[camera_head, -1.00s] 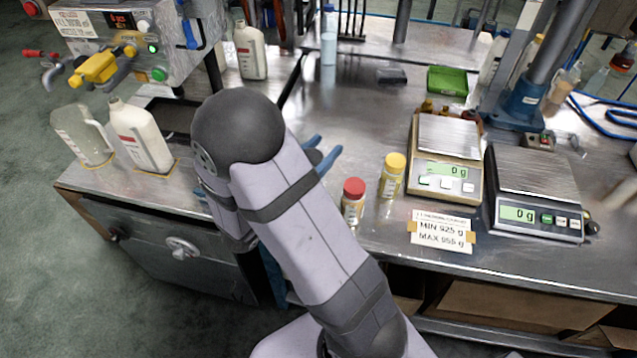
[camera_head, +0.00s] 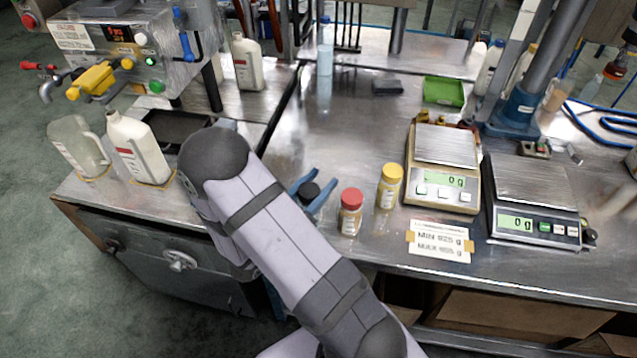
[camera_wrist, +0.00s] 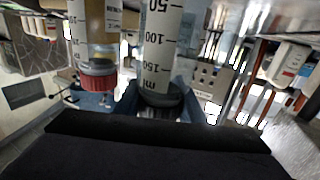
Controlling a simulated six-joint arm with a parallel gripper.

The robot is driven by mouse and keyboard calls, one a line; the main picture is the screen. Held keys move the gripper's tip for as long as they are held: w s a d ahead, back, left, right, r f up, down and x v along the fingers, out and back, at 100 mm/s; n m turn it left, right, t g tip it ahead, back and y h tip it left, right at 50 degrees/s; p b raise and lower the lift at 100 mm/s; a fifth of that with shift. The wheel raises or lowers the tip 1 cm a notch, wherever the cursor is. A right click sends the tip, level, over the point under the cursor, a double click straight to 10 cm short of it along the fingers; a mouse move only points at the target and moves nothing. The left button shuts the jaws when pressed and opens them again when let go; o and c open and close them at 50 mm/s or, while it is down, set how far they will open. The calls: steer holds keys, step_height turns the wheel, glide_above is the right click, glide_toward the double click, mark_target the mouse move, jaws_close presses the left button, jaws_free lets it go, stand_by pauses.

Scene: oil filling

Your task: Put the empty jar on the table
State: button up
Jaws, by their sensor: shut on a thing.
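My gripper (camera_head: 309,192) is at the front of the table, left of the red-capped jar (camera_head: 350,212). Its blue fingers are shut on a jar with a black lid (camera_head: 310,191). In the wrist view the held empty jar (camera_wrist: 160,45) is clear, with ml marks and nothing visible inside; its dark lid sits between the fingers (camera_wrist: 158,103). My arm hides the jar's body in the head view, and I cannot tell whether its base touches the table (camera_head: 345,130). The red-capped jar, with amber contents, also shows close by in the wrist view (camera_wrist: 98,72).
A yellow-capped jar (camera_head: 389,187) stands right of the red-capped one. Two scales (camera_head: 442,190) (camera_head: 535,228) and a limit card (camera_head: 440,240) are further right. A green tray (camera_head: 444,92) lies behind. White jugs (camera_head: 137,150) stand left. The table's middle is clear.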

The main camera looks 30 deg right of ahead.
steer(key=shift+f, duration=0.1)
steer(key=shift+f, duration=0.15)
steer(key=o, duration=1.3)
steer(key=b, duration=0.2)
glide_toward(303, 201)
steer(key=x, duration=0.4)
